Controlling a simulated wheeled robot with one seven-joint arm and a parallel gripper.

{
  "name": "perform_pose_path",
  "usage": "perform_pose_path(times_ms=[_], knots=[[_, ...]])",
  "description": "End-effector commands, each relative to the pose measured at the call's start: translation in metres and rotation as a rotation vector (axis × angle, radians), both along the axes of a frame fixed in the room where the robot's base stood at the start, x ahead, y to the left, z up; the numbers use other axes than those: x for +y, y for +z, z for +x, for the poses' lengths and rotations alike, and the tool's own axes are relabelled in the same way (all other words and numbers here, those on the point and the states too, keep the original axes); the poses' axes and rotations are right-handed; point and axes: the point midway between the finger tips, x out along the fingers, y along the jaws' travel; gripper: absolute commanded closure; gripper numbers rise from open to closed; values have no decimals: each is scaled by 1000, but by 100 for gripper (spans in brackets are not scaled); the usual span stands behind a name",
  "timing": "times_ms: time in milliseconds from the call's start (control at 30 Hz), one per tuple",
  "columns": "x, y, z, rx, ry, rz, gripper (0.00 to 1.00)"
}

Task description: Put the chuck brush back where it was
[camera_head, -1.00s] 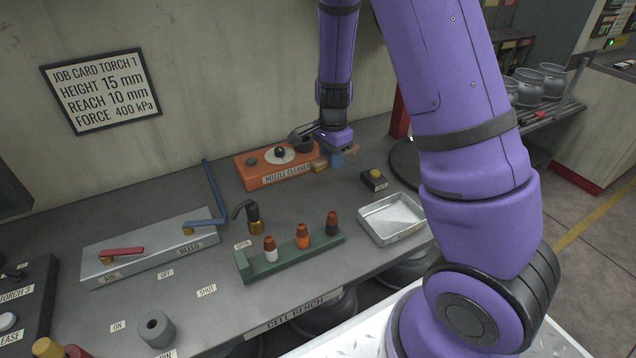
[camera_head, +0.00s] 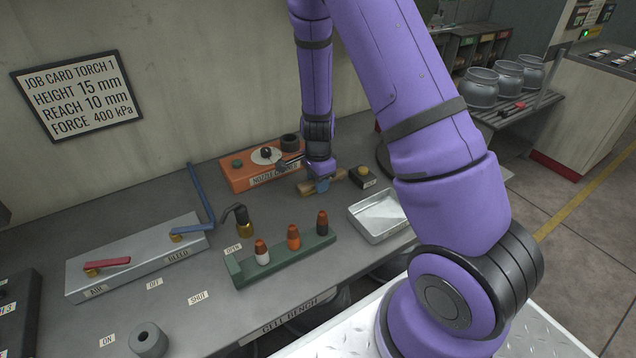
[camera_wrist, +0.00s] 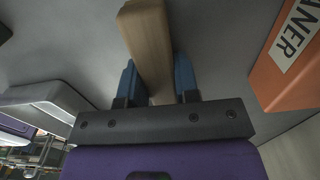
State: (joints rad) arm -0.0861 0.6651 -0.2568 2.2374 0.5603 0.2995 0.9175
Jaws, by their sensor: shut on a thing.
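The chuck brush shows as a pale wooden bar (camera_head: 307,188) at the back of the bench, just in front of the right end of the orange nozzle cleaner (camera_head: 232,180). My gripper (camera_head: 322,185) is shut on it, with its blue fingers on either side. In the wrist view the wooden bar (camera_wrist: 148,40) runs between the two blue fingers (camera_wrist: 155,85) and points away from the palm. Any bristles are hidden or too small to tell. I cannot tell whether the brush touches the bench top.
A small black box with a yellow button (camera_head: 362,176) stands close right of the gripper. A metal tray (camera_head: 376,232) and a green rack (camera_head: 240,271) with several nozzles are nearer the front.

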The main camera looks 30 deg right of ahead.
Motion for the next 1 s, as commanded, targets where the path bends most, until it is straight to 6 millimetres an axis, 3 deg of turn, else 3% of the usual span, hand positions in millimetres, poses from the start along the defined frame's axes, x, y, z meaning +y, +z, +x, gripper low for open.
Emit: perform_pose_path(times_ms=[400, 433, 500, 533, 833, 1000], knots=[[0, -8, 0, -1, 1, 0, 96], [0, -7, 0, -1, 1, 0, 64], [0, -7, 0, -1, 1, 0, 48], [0, -7, 0, -1, 1, 0, 45], [0, -5, 0, -1, 1, 0, 45], [1, 11, 1, -4, 2, -1, 45]])
